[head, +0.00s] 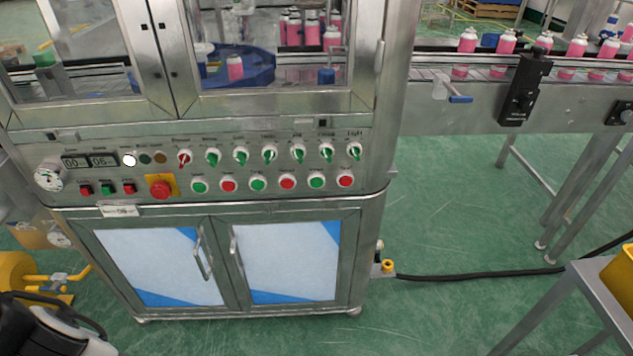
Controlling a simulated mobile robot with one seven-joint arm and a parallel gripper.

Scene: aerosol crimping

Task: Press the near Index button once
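The control panel (120,172) runs across the front of the steel machine. Its lower row has round push buttons alternating green and red, from a green button (199,186) at the left to a red button (345,180) at the right. Above them are several rotary switches, one red (184,159) and the others green. The labels are too small to read, so I cannot tell which button is Index. Part of what looks like my arm shows at the bottom left corner, apart from the panel. No gripper fingers show.
A red emergency stop (161,189) on a yellow plate sits left of the push buttons. Two cabinet doors (160,262) with handles are below. A conveyor with pink cans (507,41) extends right. A grey table (584,290) stands lower right; a black cable (480,275) crosses the green floor.

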